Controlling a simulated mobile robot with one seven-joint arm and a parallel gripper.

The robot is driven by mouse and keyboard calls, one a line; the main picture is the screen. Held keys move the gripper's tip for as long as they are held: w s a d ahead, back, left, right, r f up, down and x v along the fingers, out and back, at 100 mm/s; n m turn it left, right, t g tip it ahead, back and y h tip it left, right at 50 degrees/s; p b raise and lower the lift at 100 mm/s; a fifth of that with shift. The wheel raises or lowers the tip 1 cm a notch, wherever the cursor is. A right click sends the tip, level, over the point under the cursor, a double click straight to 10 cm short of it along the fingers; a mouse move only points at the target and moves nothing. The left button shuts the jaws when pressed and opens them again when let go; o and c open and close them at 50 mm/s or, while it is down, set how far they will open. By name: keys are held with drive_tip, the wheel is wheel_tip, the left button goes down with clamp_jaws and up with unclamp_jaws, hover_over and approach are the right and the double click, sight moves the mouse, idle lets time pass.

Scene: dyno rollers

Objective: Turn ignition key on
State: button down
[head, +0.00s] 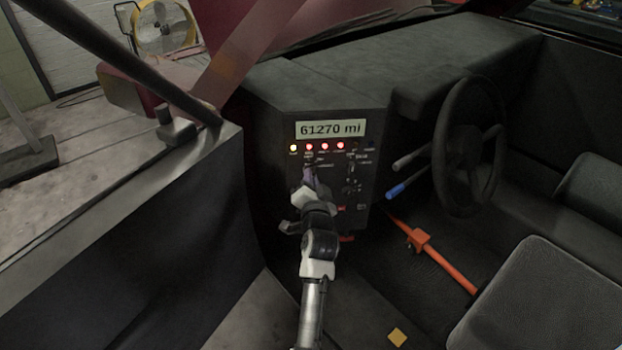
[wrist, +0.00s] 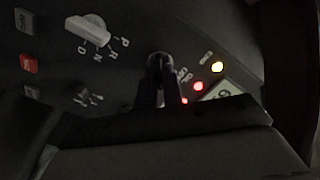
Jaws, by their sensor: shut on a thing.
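My gripper (head: 311,178) reaches the dark dash panel (head: 270,190) just below the row of lights in the head view. In the wrist view my gripper's dark fingers (wrist: 160,68) are close together against the panel, shut on what appears to be the ignition key. The key itself is hidden between and behind the fingers, so its angle cannot be told. A display (head: 330,129) reads 61270 mi. Below it one yellow light (head: 293,148) and several red lights (head: 324,146) glow.
A pale gear selector knob (wrist: 88,31) marked P R N D is beside the fingers in the wrist view, near a red button (wrist: 28,63). A steering wheel (head: 468,145), a blue-tipped lever (head: 397,190) and an orange bar (head: 440,258) lie to the right. A door (head: 170,220) bounds the left.

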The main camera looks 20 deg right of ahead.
drive_tip(key=c, duration=1.5)
unclamp_jaws()
drive_tip(key=b+v, duration=0.3)
drive_tip(key=v, duration=1.1)
drive_tip(key=shift+w, duration=0.1)
